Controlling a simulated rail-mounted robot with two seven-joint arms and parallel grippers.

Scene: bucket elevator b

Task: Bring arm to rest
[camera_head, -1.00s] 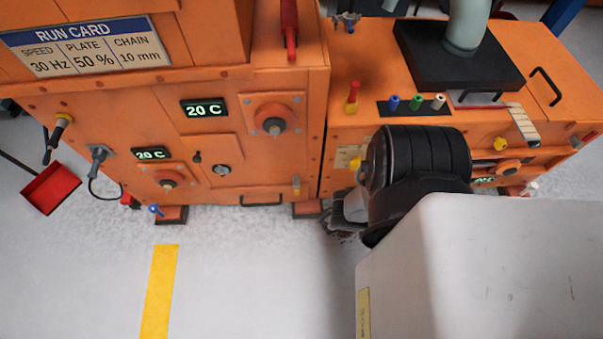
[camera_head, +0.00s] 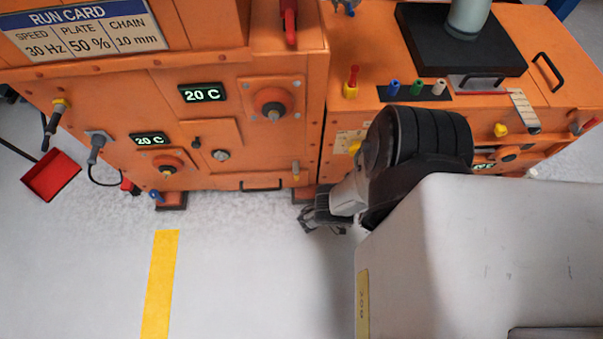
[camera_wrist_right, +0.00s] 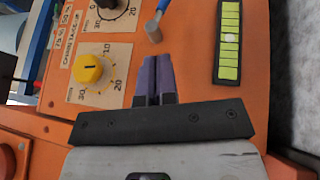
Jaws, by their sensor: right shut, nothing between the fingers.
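My right arm comes in from the lower right in the head view, with a dark ribbed joint and a large white link. Its gripper (camera_head: 318,220) hangs low over the pale floor, in front of the orange machine's lower edge. In the right wrist view the gripper's two purple-grey fingers (camera_wrist_right: 154,76) are together, with nothing between them. They point towards an orange panel with a yellow knob (camera_wrist_right: 90,69) and a blue-handled lever (camera_wrist_right: 155,26). My left gripper is not in view.
The orange machine (camera_head: 230,160) with knobs, plugs and displays fills the back. A red dustpan-like tray (camera_head: 51,175) lies at left. A yellow floor stripe (camera_head: 160,285) crosses open floor in front. A green segmented strip (camera_wrist_right: 229,42) sits on the panel.

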